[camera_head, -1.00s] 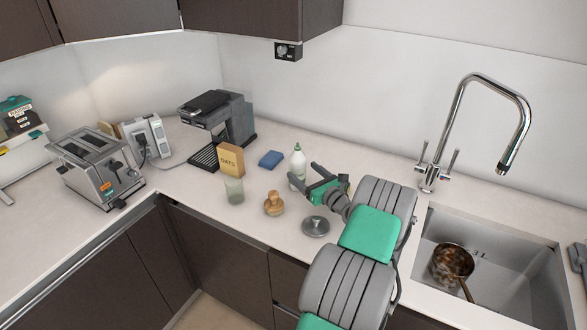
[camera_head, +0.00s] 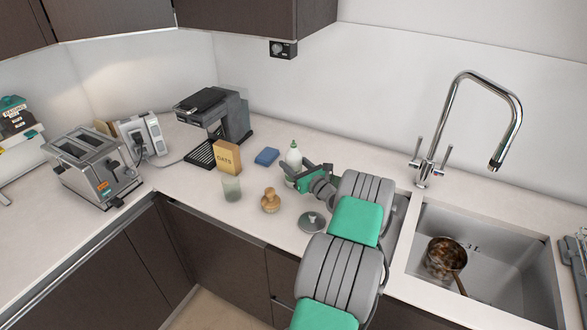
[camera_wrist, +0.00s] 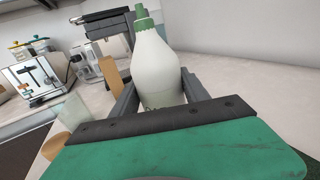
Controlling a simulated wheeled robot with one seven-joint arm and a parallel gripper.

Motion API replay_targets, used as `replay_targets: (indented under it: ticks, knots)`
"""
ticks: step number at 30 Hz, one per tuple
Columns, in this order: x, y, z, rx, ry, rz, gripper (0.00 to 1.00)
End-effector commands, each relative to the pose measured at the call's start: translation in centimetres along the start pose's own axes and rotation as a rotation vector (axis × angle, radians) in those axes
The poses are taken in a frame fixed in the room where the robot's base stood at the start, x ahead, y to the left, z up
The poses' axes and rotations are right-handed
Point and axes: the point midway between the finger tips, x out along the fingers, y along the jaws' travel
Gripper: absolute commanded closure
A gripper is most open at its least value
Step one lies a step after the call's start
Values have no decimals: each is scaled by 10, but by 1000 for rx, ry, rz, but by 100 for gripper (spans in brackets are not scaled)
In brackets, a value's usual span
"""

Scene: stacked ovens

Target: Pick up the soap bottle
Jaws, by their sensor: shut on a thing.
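The soap bottle is white with a green cap. It stands upright on the counter in the head view (camera_head: 294,154), and in the wrist view (camera_wrist: 157,70) it fills the space between the fingers. My gripper (camera_head: 298,178) reaches it from the right and is shut on its body; the fingers also show on both sides of the bottle in the wrist view (camera_wrist: 160,95). The bottle's lower part is partly hidden by my gripper. I cannot tell whether its base touches the counter.
A coffee machine (camera_head: 217,118) is behind left. The sink (camera_head: 500,262) with a pot (camera_head: 446,254) is right.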

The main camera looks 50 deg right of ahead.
Motion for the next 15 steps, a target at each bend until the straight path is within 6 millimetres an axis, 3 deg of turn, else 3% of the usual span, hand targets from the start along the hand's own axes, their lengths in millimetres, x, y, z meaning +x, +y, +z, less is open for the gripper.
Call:
replay_targets:
  ticks: [15]
  knots:
    - [0,0,1,-1,-1,0,99]
